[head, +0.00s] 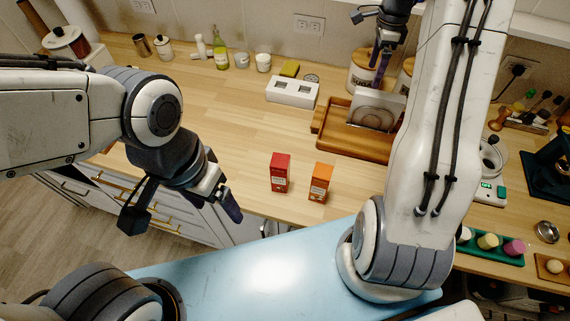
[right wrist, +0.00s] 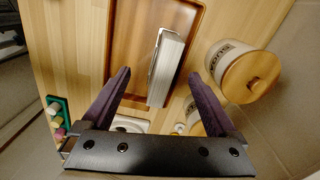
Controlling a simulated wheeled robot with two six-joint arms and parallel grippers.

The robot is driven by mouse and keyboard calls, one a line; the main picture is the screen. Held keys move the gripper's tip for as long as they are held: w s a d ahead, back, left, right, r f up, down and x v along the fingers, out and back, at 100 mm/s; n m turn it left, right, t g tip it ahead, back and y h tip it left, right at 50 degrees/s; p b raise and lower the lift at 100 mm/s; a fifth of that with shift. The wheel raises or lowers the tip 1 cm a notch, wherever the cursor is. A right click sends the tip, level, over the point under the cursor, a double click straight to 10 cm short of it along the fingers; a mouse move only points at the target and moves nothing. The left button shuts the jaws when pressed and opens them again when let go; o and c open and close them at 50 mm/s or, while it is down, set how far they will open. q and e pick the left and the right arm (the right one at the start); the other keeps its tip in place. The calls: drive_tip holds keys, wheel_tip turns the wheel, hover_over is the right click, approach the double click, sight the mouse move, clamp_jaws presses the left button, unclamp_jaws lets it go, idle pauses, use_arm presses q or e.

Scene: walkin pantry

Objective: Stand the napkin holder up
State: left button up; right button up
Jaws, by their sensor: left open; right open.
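The napkin holder (head: 368,118), a grey metal piece with curved bars and white napkins, is in the wooden tray (head: 340,138) on the counter. I cannot tell whether it rests on its base or on a side. In the right wrist view the napkin holder (right wrist: 167,62) is a long pale block in the tray (right wrist: 130,40). My right gripper (head: 380,72) is open behind the holder in the head view. In the right wrist view the fingers (right wrist: 160,77) show on either side of the holder's near part, with no visible contact. My left gripper (head: 228,203) is open and empty over the counter's front edge.
A wood-lidded canister (right wrist: 245,75) stands close to the tray; canisters also show behind the tray in the head view (head: 361,74). A red box (head: 280,173) and an orange box (head: 320,182) stand near the front edge.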

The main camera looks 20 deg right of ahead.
drive_tip(key=s+a+r+n, duration=0.25)
drive_tip(key=a+n, duration=0.25)
drive_tip(key=a, duration=0.3)
drive_tip(key=s+a+r+n, duration=0.1)
drive_tip(key=s+a+n, duration=0.25)
drive_tip(key=a, duration=0.55)
drive_tip(key=s+a+r+n, duration=0.1)
drive_tip(key=s+a+n, duration=0.1)
drive_tip(key=a+n, duration=0.5)
drive_tip(key=s+a+n, duration=0.3)
drive_tip(key=s+n, duration=0.1)
drive_tip(key=s, duration=0.3)
drive_tip(key=s+a+f+n, duration=0.1)
drive_tip(key=s+a+n, duration=0.2)
drive_tip(key=s+n, duration=0.2)
drive_tip(key=s+a+n+y, duration=0.1)
drive_tip(key=s+a+n, duration=0.3)
drive_tip(key=s, duration=0.5)
drive_tip(key=shift+f+n, duration=0.25)
drive_tip(key=shift+n, duration=0.3)
drive_tip(key=shift+a, duration=0.1)
